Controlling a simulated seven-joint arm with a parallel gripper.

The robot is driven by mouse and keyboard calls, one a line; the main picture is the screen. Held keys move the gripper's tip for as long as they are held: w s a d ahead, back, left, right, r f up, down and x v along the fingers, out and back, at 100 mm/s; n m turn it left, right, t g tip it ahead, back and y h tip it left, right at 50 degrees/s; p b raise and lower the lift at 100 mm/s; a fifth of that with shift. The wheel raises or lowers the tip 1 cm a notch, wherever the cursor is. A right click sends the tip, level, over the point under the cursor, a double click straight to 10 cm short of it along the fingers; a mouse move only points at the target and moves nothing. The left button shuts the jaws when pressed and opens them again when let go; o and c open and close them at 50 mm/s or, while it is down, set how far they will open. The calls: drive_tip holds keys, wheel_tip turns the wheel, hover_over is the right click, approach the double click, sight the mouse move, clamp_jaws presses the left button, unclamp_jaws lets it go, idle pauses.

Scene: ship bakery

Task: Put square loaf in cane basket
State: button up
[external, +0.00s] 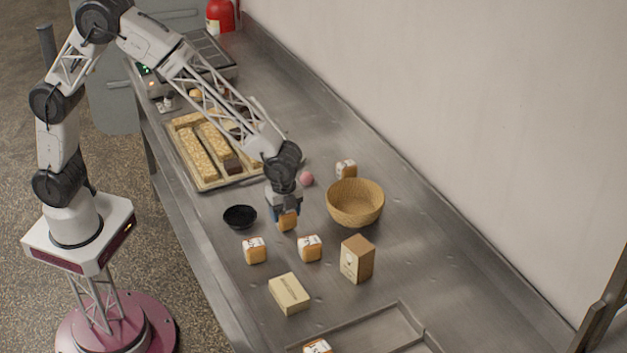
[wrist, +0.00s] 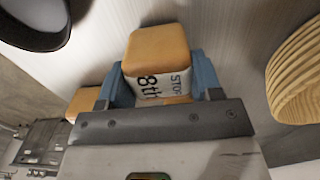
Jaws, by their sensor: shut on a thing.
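My gripper (external: 286,212) is shut on a square loaf (external: 287,222), an orange-brown block with a white printed wrapper. In the wrist view the loaf (wrist: 158,62) sits between the two blue fingers (wrist: 160,88), its lettering facing the camera. The cane basket (external: 355,204) stands to the right of my gripper, round, woven and tan, and looks empty. It also shows at the right edge of the wrist view (wrist: 297,80). I cannot tell whether the held loaf touches the counter.
A black bowl (external: 240,217) is left of my gripper. A tan carton (external: 357,260), a flat box (external: 289,293), a pink ball (external: 306,178) and a bread tray (external: 204,186) are around.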

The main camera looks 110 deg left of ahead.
wheel_tip(320, 180, up, 3)
drive_tip(key=shift+f, duration=0.1)
drive_tip(key=shift+s, duration=0.3)
drive_tip(key=s, duration=0.5)
drive_tip(key=s+d+r, duration=0.1)
drive_tip(key=s, duration=0.4)
drive_tip(key=s+d, duration=0.1)
drive_tip(key=s, duration=0.4)
drive_tip(key=shift+s+r, duration=0.15)
drive_tip(key=shift+r, duration=0.2)
approach(283, 210)
drive_tip(key=w+a+f, duration=0.2)
drive_tip(key=w+a, duration=0.2)
drive_tip(key=a, duration=0.1)
drive_tip(key=w+a+r, duration=0.1)
drive_tip(key=w+a, duration=0.2)
drive_tip(key=w, duration=0.4)
drive_tip(key=w+a, duration=0.4)
drive_tip(key=w, duration=0.3)
drive_tip(key=shift+a+r, duration=0.15)
drive_tip(key=shift+r, duration=0.25)
